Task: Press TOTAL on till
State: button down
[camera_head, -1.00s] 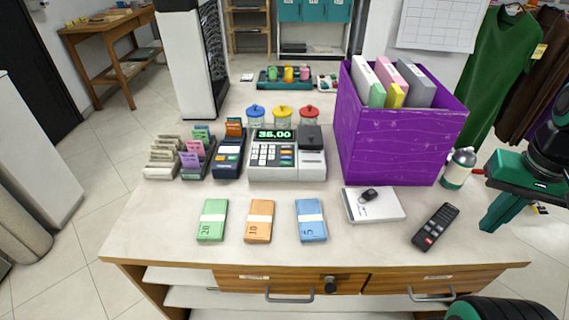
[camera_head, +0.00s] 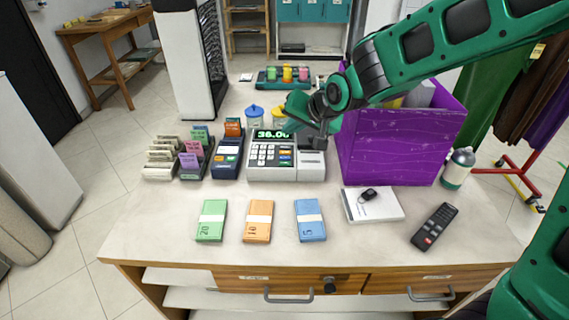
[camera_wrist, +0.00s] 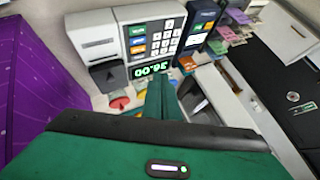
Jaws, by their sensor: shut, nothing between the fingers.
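The till (camera_head: 262,172) stands on the counter, a light grey machine with a lit green display (camera_head: 271,134) reading 36.00. In the wrist view the till (camera_wrist: 100,32) appears upside down, with white number keys (camera_wrist: 167,35) beside a column of coloured keys: blue, orange and green (camera_wrist: 137,30). Key labels are too small to read, so I cannot tell which is TOTAL. My gripper (camera_wrist: 160,88) is shut and empty. Its green fingers are near the display, apart from the keys as far as I see. In the head view my arm covers the display's right end and the printer top.
A purple box (camera_head: 390,150) of folders stands close right of the till. A card terminal (camera_head: 228,160) stands close left. Blue- and yellow-lidded jars (camera_head: 255,112) are behind. Banknote bundles (camera_head: 258,221), a white booklet (camera_head: 365,210) and a remote (camera_head: 435,227) lie in front.

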aim_at(285, 164)
jog(key=shift+w+a, duration=0.1)
jog(key=shift+a, duration=0.35)
jog(key=shift+d+f, duration=0.1)
jog(key=shift+f, duration=4.35)
jog(key=shift+f, duration=0.1)
jog(key=shift+f, duration=0.25)
jog(key=shift+f, duration=0.35)
jog(key=shift+r, duration=0.75)
